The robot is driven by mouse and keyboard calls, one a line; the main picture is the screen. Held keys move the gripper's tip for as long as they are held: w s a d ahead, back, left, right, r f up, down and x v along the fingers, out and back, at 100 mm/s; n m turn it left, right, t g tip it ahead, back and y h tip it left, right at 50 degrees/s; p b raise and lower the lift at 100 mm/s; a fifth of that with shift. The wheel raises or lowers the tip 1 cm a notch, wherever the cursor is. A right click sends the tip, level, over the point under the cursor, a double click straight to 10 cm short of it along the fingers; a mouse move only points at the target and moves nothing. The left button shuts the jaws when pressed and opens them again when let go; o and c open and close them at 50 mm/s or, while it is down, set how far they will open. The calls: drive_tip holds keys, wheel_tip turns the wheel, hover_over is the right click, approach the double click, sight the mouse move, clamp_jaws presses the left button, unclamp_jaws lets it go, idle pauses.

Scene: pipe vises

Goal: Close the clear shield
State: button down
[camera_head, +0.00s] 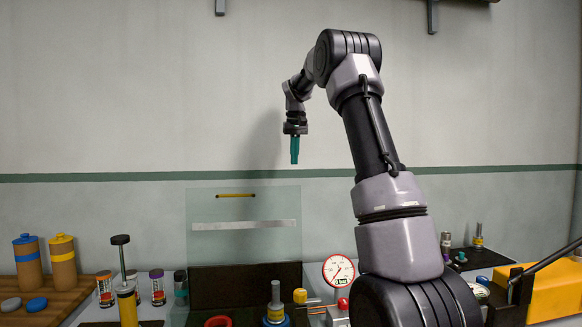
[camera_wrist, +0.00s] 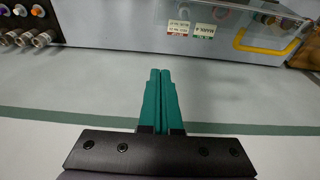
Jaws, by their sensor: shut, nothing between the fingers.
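The clear shield (camera_head: 245,250) is a see-through upright panel at the centre of the head view. It has a yellow handle (camera_head: 235,196) near its top edge and a grey strip (camera_head: 243,224) below that. The yellow handle also shows at the upper right of the wrist view (camera_wrist: 267,48). My gripper (camera_head: 295,162) has teal fingers pressed together with nothing between them. It hangs pointing down, above and to the right of the handle in the head view, apart from the shield. The fingers also show in the wrist view (camera_wrist: 160,72).
A pressure gauge (camera_head: 338,270) stands right of the shield. A wooden board (camera_head: 70,297) with striped cylinders is at the left, near a tall black-knobbed post (camera_head: 123,265). A yellow block (camera_head: 553,290) is at the right. The wall area around my gripper is clear.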

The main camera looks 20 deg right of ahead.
wheel_tip(320, 180, down, 9)
drive_tip(key=w, duration=0.2)
drive_tip(key=s, duration=0.3)
drive_tip(key=s+r, duration=0.1)
drive_tip(key=shift+s+a, duration=0.15)
drive_tip(key=shift+a, duration=0.1)
drive_tip(key=shift+s, duration=0.1)
